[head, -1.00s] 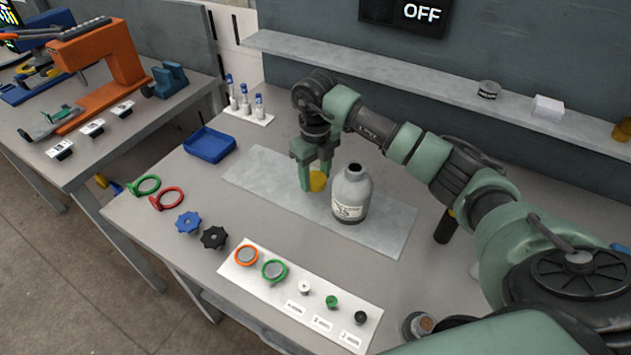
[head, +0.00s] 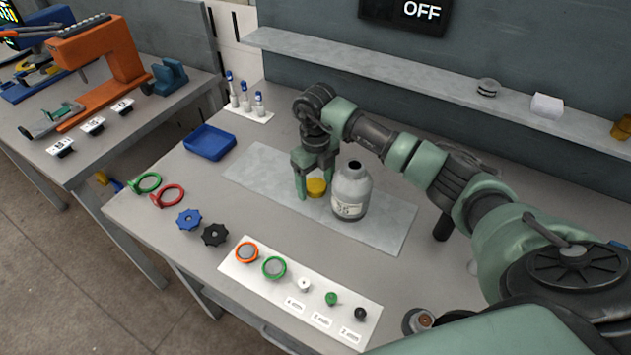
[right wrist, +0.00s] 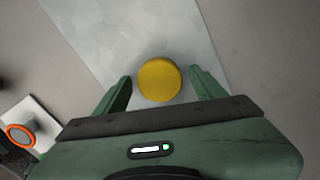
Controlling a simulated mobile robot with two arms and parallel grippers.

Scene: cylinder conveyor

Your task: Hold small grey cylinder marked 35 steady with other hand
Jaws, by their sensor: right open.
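The small grey cylinder marked 35 (head: 350,190) stands upright on a light metal plate (head: 270,170), with a label on its front and a dark open neck. My right gripper (head: 314,188) points down just left of the cylinder, apart from it as far as I can tell. Its fingers are open. A yellow round cap (head: 317,188) lies on the plate between or just below the fingertips. In the right wrist view the yellow cap (right wrist: 159,80) shows between the two open fingers (right wrist: 159,90), not gripped. My left gripper is not in view.
A white strip (head: 300,290) with rings and small knobs lies in front. Blue and black star knobs (head: 215,235), green and red rings (head: 167,195) and a blue tray (head: 210,142) lie left. A shelf (head: 400,85) runs behind.

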